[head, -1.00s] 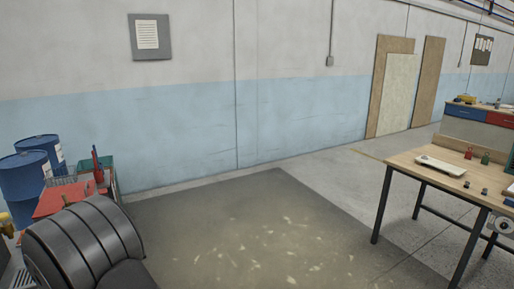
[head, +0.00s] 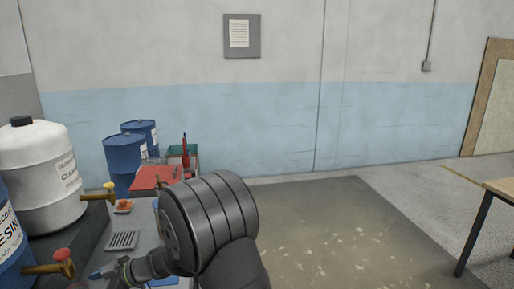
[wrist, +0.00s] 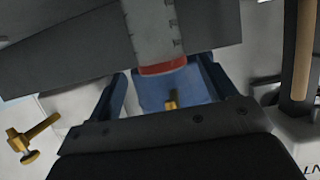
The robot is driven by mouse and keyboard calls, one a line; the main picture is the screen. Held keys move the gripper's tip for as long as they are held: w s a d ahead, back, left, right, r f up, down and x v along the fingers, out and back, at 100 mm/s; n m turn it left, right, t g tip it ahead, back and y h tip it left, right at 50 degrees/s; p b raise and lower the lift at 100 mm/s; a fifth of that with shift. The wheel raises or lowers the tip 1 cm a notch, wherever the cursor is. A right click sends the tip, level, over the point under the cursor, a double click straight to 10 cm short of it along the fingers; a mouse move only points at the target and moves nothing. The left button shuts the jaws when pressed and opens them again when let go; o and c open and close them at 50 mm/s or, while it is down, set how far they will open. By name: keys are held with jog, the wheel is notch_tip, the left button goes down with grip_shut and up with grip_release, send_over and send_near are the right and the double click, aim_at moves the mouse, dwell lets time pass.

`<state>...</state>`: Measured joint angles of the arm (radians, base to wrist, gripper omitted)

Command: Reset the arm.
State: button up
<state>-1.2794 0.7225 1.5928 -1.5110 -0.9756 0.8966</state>
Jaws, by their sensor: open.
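My gripper (wrist: 165,92) shows in the wrist view as two blue-sided fingers standing apart on a dark body. Nothing is held between them. A blue surface with a small brass tap (wrist: 171,102) lies beyond the gap. In the head view my arm reaches in from the bottom middle, and its dark wrist and gripper (head: 98,274) are small at the lower left, partly cut off by the frame's bottom. The gripper is near a brass tap with a red knob (head: 62,256), apart from it as far as I can tell.
A white drum (head: 42,170) and a blue resin drum (head: 10,235) stand at the left. Blue barrels (head: 122,160) and a red-topped cart (head: 157,177) are behind. A grey grate (head: 122,240) lies near the arm. The floor mat (head: 330,225) is clear; a table (head: 500,188) edges in right.

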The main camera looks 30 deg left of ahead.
jog(key=x, duration=0.6)
jog(key=shift+s+a, duration=0.1)
jog(key=d+f+v, duration=0.1)
jog(key=f+v, duration=0.2)
jog(key=v, duration=1.5)
jog(key=s+d+r, duration=0.6)
jog(key=s+d, duration=0.4)
jog(key=s, duration=0.1)
jog(key=s+f, duration=0.1)
jog(key=s, duration=0.1)
jog(key=s+f, duration=0.1)
jog(key=s, duration=0.1)
jog(key=shift+a+f, duration=0.2)
